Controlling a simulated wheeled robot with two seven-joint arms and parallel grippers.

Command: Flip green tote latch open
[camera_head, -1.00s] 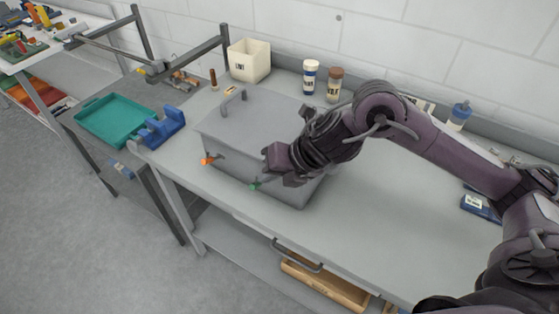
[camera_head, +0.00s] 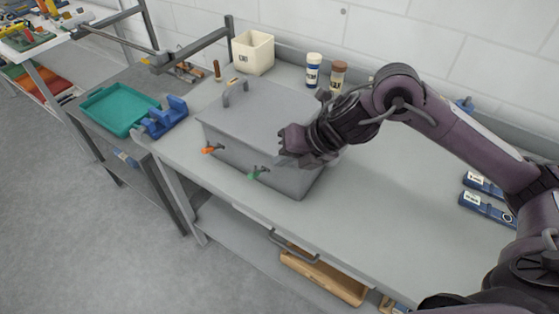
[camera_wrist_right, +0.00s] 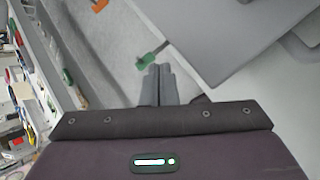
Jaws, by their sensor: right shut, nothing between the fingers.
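A closed grey tote (camera_head: 235,140) with a handle on its lid sits on the workbench. Its front face carries a green latch (camera_head: 257,173) and, to the left, an orange latch (camera_head: 212,150). Both stick out from the front. My right gripper (camera_head: 284,149) is shut and empty, by the tote's front right edge, above and right of the green latch. In the wrist view the shut fingers (camera_wrist_right: 158,85) point toward the green latch (camera_wrist_right: 147,62), with a small apparent gap. I cannot tell from the latch's angle whether it is open. My left gripper is out of view.
A cream bin (camera_head: 252,53) and two capped bottles (camera_head: 314,70) stand behind the tote. A teal tray (camera_head: 118,110) and blue holder (camera_head: 166,117) are at left. Blue labelled items (camera_head: 486,207) lie at right. The front right bench top is clear.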

